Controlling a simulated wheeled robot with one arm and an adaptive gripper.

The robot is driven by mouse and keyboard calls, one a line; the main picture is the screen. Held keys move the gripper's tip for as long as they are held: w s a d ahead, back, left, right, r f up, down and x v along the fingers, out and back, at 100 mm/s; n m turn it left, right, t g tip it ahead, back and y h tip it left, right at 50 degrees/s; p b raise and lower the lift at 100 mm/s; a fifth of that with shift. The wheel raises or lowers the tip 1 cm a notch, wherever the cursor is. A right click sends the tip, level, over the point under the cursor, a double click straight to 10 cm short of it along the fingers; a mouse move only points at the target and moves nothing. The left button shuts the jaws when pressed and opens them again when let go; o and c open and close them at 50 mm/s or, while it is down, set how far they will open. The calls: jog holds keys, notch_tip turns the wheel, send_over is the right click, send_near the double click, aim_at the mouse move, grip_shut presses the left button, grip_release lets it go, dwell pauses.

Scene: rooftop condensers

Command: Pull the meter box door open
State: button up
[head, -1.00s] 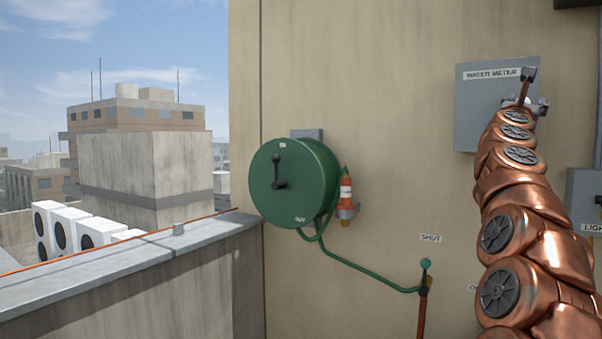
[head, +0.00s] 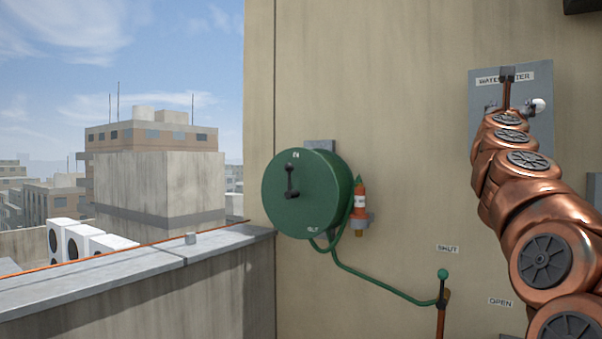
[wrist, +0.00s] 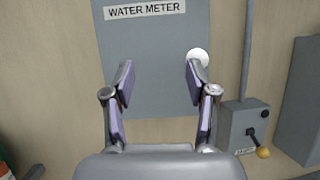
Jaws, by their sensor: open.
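The meter box door (head: 542,78) is a flat grey panel on the beige wall, labelled WATER METER, and looks closed. It fills the upper middle of the wrist view (wrist: 150,50). A white round knob (head: 540,104) sits on its right side. In the wrist view the knob (wrist: 199,54) shows just behind the tip of the right finger, partly covered. My gripper (wrist: 160,76) is open in front of the door, with nothing between its fingers. The knob is not between them; I cannot tell whether the finger touches it. My arm hides the door's lower part in the head view.
A green hose reel (head: 305,193) and an orange-red nozzle (head: 360,205) hang left of the door. A green-knobbed lever (head: 442,273) stands below. A grey switch box (wrist: 245,124) with a yellow-tipped lever sits to the lower right. A parapet (head: 130,260) runs along the left.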

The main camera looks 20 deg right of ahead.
jog(key=w+a+n+t+y+p, duration=0.3)
jog(key=w+a+n+t+y, duration=0.3)
jog(key=a+n, duration=0.5)
jog(key=w+a+n+t+y+p, duration=0.3)
jog(key=w+a+n+y, duration=0.55)
jog(key=a, duration=0.45)
jog(key=a+f+n+g+y+p, duration=0.2)
jog(key=a+f+n+y, duration=0.2)
jog(key=a+f+n, duration=0.3)
jog(key=a+f+n+g+y+p, duration=0.3)
jog(key=a+f+n, duration=0.4)
jog(key=a, duration=0.6)
jog(key=shift+s+a+n+y, duration=0.35)
jog(key=shift+s+a+y, duration=0.05)
jog(key=shift+y, duration=0.35)
